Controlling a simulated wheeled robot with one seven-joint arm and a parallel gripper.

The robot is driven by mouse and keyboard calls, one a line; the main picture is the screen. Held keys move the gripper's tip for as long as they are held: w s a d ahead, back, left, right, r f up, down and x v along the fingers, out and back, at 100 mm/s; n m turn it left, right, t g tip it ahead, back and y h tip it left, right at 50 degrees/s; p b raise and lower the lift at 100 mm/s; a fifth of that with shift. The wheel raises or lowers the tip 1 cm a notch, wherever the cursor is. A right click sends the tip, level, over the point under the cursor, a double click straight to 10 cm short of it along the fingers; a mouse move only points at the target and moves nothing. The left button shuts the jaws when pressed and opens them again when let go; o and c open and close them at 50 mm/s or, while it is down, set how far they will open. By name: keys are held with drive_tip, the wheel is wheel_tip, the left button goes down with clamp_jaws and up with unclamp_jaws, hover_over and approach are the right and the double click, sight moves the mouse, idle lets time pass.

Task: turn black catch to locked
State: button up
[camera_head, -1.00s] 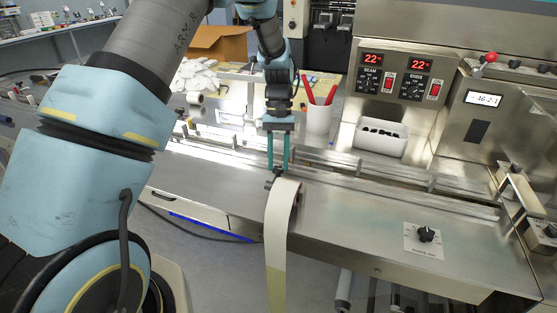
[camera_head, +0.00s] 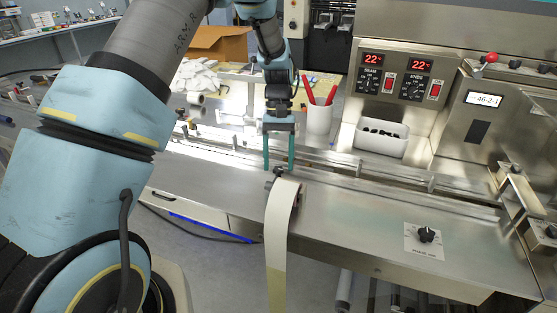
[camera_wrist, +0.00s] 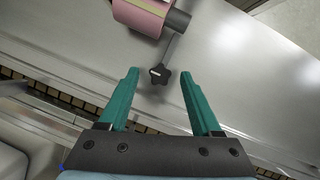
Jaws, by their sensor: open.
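The black catch (camera_wrist: 159,75) is a small star-shaped knob with a pale mark, on a thin metal arm beside the film roll (camera_wrist: 142,14). In the head view the catch (camera_head: 278,171) shows small and dark at the top of the hanging film. My gripper (camera_wrist: 160,74) has its two teal fingers spread, one on each side of the catch in the wrist view, with gaps on both sides. In the head view my gripper (camera_head: 279,166) points down over the catch. I cannot tell the height left between the fingertips and the knob.
The steel machine deck (camera_head: 340,215) is mostly clear. A guide rail (camera_head: 375,180) runs behind the catch. A white cup (camera_head: 318,119) with red-handled tools and a white bin (camera_head: 381,138) stand farther back. A dial (camera_head: 426,235) sits at the right front.

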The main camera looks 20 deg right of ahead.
drive_tip(key=b+v, duration=0.3)
drive_tip(key=v, duration=0.7)
drive_tip(key=shift+w+r, duration=0.2)
drive_tip(key=shift+r, duration=0.15)
drive_tip(key=s+a+f+n+t+h, duration=0.1)
drive_tip(key=s+a, duration=0.3)
drive_tip(key=a, duration=1.2)
drive_tip(key=s+a+f+n+t+h, duration=0.1)
drive_tip(key=s+a+t, duration=0.3)
drive_tip(key=a, duration=1.2)
drive_tip(key=shift+s+f+n+t, duration=0.2)
drive_tip(key=shift+n+t, duration=0.1)
drive_tip(key=shift+n, duration=0.5)
drive_tip(key=shift+a, duration=0.1)
